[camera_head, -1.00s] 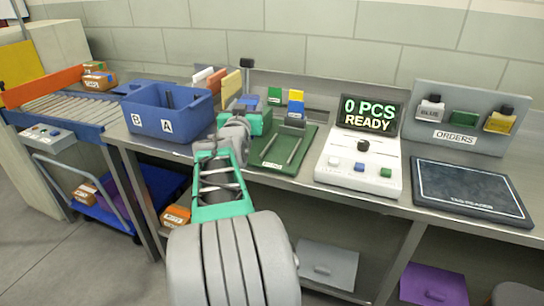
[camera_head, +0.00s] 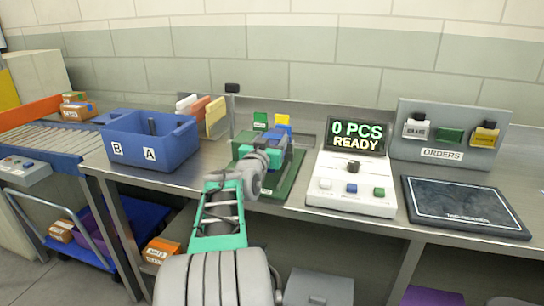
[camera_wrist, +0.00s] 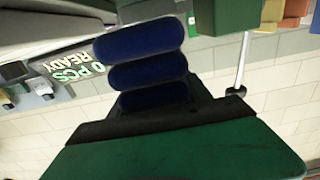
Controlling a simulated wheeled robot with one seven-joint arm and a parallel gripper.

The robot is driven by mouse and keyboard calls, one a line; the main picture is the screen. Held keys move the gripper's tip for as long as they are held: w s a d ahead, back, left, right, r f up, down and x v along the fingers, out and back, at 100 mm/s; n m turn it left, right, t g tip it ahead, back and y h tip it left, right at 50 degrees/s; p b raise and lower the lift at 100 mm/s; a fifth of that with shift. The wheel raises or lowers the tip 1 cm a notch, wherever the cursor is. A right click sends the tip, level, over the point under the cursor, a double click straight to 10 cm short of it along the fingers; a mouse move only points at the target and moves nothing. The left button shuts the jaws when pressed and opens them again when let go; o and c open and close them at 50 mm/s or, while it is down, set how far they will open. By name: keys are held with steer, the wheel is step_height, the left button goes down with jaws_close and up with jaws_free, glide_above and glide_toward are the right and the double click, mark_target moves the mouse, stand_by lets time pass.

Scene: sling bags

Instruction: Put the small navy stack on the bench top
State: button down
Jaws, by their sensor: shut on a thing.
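The small navy stack (camera_wrist: 145,62) shows in the wrist view as rounded dark blue layers, one against another. My gripper (camera_head: 268,155) is shut on it, over the green board (camera_head: 290,188) on the bench. In the head view my gripper and wrist hide most of the stack and part of the board. The wrist view shows a dark bar with a green panel just below the stack; I cannot tell what part it is. The steel bench top (camera_head: 190,180) has bare surface to the left of the board.
A blue bin (camera_head: 180,148) marked A and B stands at left. A white counter (camera_head: 350,200) reads "0 PCS READY" right of the board. A dark pad (camera_head: 465,208) and an orders rack (camera_head: 485,120) are further right.

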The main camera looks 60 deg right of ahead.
step_height(320, 180, down, 4)
steer(key=shift+r+b, duration=0.25)
steer(key=shift+b, duration=0.2)
steer(key=shift+f+b, duration=0.25)
steer(key=shift+b, duration=0.1)
steer(key=shift+c, duration=2.4)
jaws_free()
steer(key=shift+r+p, duration=0.15)
steer(key=shift+p, duration=0.3)
